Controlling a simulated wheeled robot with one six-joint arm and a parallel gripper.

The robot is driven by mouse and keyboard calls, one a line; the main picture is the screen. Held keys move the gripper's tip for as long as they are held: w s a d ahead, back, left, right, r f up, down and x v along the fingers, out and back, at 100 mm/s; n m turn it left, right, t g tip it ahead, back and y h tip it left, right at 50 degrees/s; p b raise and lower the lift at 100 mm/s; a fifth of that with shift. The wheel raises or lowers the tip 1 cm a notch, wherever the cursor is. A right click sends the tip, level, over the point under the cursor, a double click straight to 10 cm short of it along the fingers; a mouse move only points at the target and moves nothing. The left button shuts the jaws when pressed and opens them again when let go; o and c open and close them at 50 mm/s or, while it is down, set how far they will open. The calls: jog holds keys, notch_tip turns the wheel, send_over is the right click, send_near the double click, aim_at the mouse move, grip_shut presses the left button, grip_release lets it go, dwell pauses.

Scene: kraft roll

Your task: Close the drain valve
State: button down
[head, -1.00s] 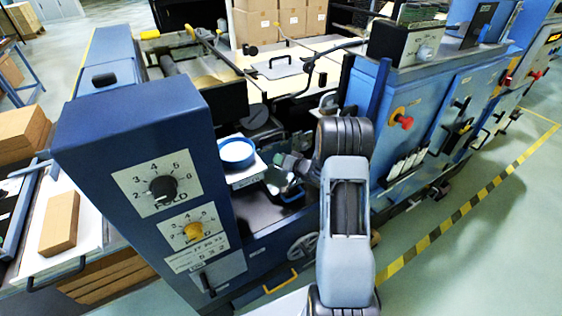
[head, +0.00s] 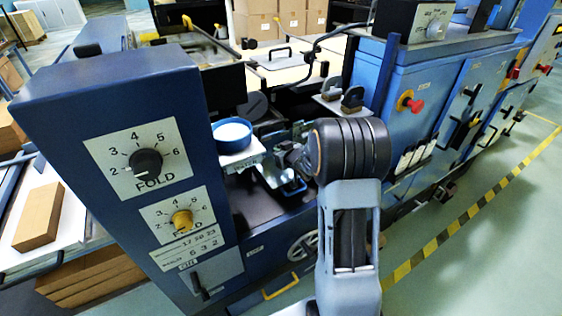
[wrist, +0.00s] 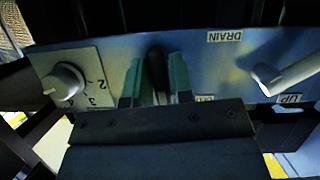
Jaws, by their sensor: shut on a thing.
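The drain valve handle (wrist: 157,68) is a dark, narrow lever on a blue-grey panel in the wrist view, left of a DRAIN label (wrist: 225,36). My gripper (wrist: 155,84) has its two green fingers on either side of the handle and is shut on it. A second small label below is partly hidden by the gripper body. The handle is hidden there.
A pale dial knob (wrist: 64,82) sits left and a white lever (wrist: 288,74) by an UP label sits right of the handle. A blue-rimmed cup (head: 232,136) stands close to my wrist. The FOLD panel (head: 150,190) stands left, a red button (head: 416,106) right.

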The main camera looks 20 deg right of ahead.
jog(key=f+n+h+b, duration=0.1)
jog(key=n+b, duration=0.1)
jog(key=b, duration=0.4)
jog(key=shift+f, duration=0.1)
jog(key=n+h+b, duration=0.1)
jog(key=b, duration=0.5)
jog(key=shift+n+t, duration=0.3)
jog(key=n+h+b, duration=0.1)
jog(key=b, duration=0.5)
jog(key=shift+r+n+h+b, duration=0.3)
jog(key=shift+r+n, duration=0.1)
jog(key=shift+r, duration=0.15)
jog(key=shift+t, duration=0.3)
jog(key=c, duration=1.1)
grip_release()
jog(key=shift+r, duration=0.1)
